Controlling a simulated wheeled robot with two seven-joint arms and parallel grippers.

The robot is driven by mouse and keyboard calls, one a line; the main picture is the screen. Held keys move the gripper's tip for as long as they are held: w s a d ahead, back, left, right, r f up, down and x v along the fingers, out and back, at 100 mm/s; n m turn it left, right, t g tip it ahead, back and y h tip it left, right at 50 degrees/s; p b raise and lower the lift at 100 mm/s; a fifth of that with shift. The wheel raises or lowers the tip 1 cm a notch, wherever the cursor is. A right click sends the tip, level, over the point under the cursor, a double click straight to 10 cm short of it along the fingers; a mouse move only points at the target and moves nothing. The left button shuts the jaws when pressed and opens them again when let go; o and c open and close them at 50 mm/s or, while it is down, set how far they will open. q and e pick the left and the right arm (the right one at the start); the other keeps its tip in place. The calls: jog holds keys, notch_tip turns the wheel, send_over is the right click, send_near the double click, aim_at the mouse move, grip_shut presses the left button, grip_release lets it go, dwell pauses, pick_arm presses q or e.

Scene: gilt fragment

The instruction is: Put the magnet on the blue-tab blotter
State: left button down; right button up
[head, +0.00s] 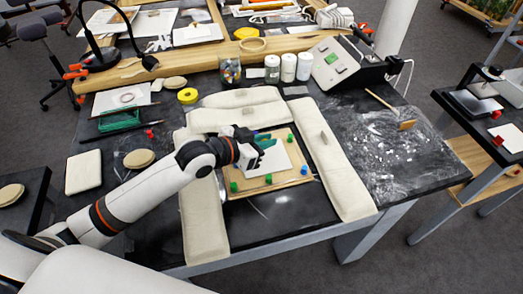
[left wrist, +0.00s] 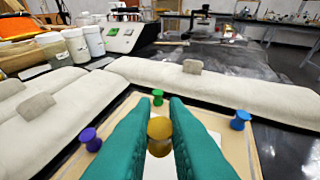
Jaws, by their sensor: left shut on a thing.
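My left gripper (head: 266,143) is over a wooden board (head: 249,189) that carries a white sheet (head: 283,163). In the left wrist view its teal fingers (left wrist: 159,106) are closed on a small gold-yellow knob-shaped magnet (left wrist: 159,130). The magnet appears to be over or near the white sheet; I cannot tell if it touches. Green pins (head: 268,179) and a blue pin (head: 304,170) of similar shape are along the board's edge. I cannot make out a blotter with a blue tab; cream pads (head: 83,172) and (head: 139,158) lie left of my arm. My right gripper is not in view.
Long cream cushions (head: 337,168) surround the board on the left, back and right. Jars (head: 288,68) and a grey device (head: 335,63) stand behind. White crumbs (head: 398,150) litter the dark tabletop at right. A yellow tape roll (head: 187,96) lies at the back left.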

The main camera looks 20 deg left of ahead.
pick_arm(q)
notch_tip(320, 180, down, 4)
jog(key=shift+r, duration=0.1)
jog(key=shift+f, duration=0.2)
jog(key=c, duration=1.5)
grip_release()
jog(key=shift+a, duration=0.1)
jog(key=shift+o, duration=0.2)
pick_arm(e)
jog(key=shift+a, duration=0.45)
pick_arm(q)
jog(key=shift+r, duration=0.1)
jog(key=shift+r, duration=0.15)
jog(key=v, duration=1)
jog(key=shift+s+a+b, duration=0.15)
jog(key=shift+s+b, duration=0.15)
jog(key=shift+s, duration=0.05)
jog(key=shift+s+a+r, duration=0.3)
jog(key=shift+s+r, duration=0.05)
jog(key=shift+s, duration=0.1)
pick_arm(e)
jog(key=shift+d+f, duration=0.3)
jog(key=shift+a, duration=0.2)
